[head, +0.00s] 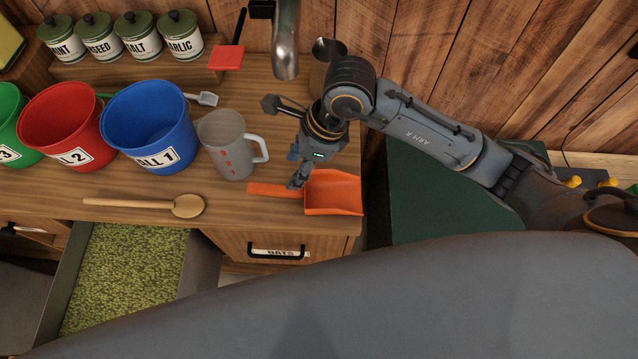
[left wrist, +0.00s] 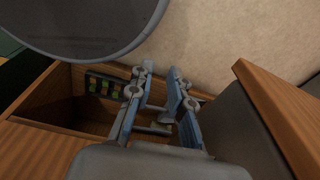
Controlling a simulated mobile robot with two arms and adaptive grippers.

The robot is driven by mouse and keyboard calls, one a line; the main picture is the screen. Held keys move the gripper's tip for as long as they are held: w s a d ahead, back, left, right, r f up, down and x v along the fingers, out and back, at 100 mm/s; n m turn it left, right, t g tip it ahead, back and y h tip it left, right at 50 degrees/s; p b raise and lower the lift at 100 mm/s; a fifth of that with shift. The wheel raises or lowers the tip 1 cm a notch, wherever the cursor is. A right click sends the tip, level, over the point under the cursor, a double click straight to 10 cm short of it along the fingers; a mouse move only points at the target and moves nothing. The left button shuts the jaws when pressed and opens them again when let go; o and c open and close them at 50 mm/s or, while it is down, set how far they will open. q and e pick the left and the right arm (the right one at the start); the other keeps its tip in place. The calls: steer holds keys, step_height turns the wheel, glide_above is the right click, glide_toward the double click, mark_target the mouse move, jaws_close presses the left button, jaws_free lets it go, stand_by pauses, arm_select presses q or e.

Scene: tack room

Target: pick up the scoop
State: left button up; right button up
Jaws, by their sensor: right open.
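The orange scoop (head: 336,196) lies on the wooden counter near its front right corner, its handle pointing left. My right gripper (head: 296,182) is open and points down at the handle, close to where it meets the pan. Its fingers hide a bit of the handle, and I cannot tell whether they touch it. My left gripper (left wrist: 160,85) shows only in the left wrist view, with its fingers apart and nothing between them.
A measuring jug (head: 226,150) stands left of the scoop, with blue (head: 150,125) and red (head: 62,122) buckets beyond. A wooden spoon (head: 186,206) lies at the front. A metal jug (head: 322,62) stands behind my right gripper. An open drawer (head: 68,285) holds green feed.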

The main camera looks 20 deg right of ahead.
mark_target(277, 188)
steer(key=x, duration=0.2)
steer(key=p+x, duration=0.1)
steer(key=x, duration=0.2)
steer(key=shift+s+a+f, duration=0.2)
steer(key=shift+a+f, duration=0.05)
steer(key=shift+w+f, duration=0.1)
steer(key=shift+f, duration=0.1)
steer(key=shift+w+a+f+p, duration=0.25)
steer(key=shift+a+f+p, duration=0.4)
steer(key=shift+f+p, duration=0.3)
steer(key=shift+x, duration=1.15)
steer(key=shift+w+a+f+p, duration=0.1)
steer(key=shift+f+p, duration=0.1)
steer(key=shift+p, duration=0.1)
steer(key=shift+f, duration=0.1)
steer(key=shift+c, duration=0.2)
arm_select(q)
steer(key=s+r, duration=0.3)
steer(key=shift+a+r, duration=0.1)
steer(key=shift+r, duration=0.2)
arm_select(e)
jaws_close()
